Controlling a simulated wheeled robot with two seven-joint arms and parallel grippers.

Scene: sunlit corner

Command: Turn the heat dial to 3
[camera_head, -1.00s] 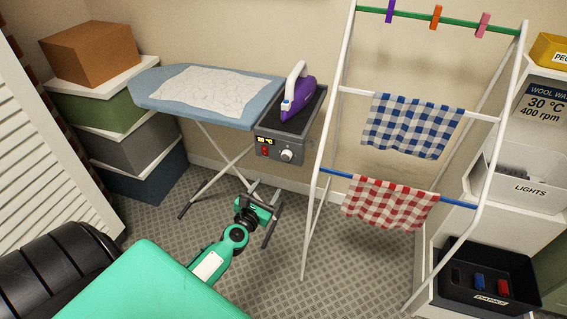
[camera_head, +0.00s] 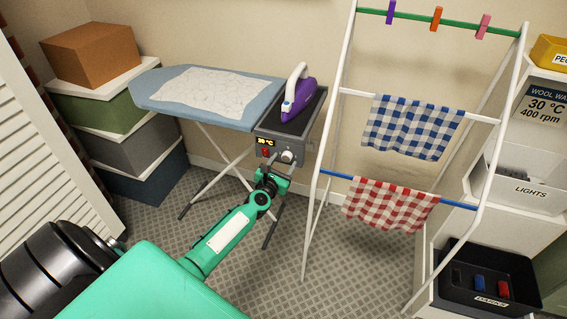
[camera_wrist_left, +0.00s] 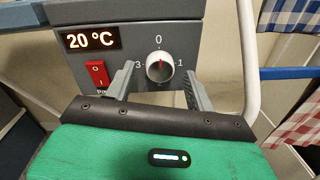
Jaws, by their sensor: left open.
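The heat dial (camera_wrist_left: 159,68) is a round pale knob on the front of a grey control box (camera_wrist_left: 215,40); it also shows in the head view (camera_head: 288,156). Its red pointer points up to the 0. The label 3 is on its left and 1 on its right. The display (camera_wrist_left: 91,38) reads 20 °C, with a red power switch (camera_wrist_left: 97,73) below it. My left gripper (camera_wrist_left: 159,82) is open, its fingers to the left and right of the dial, with gaps to the knob. In the head view the left gripper (camera_head: 278,166) is just below the dial. My right gripper is not in view.
A purple iron (camera_head: 300,93) stands on the box beside the blue ironing board (camera_head: 243,117). A white drying rack (camera_head: 316,190) with checked cloths is close on the right. Stacked boxes (camera_head: 135,145) stand at left. The floor in front is clear.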

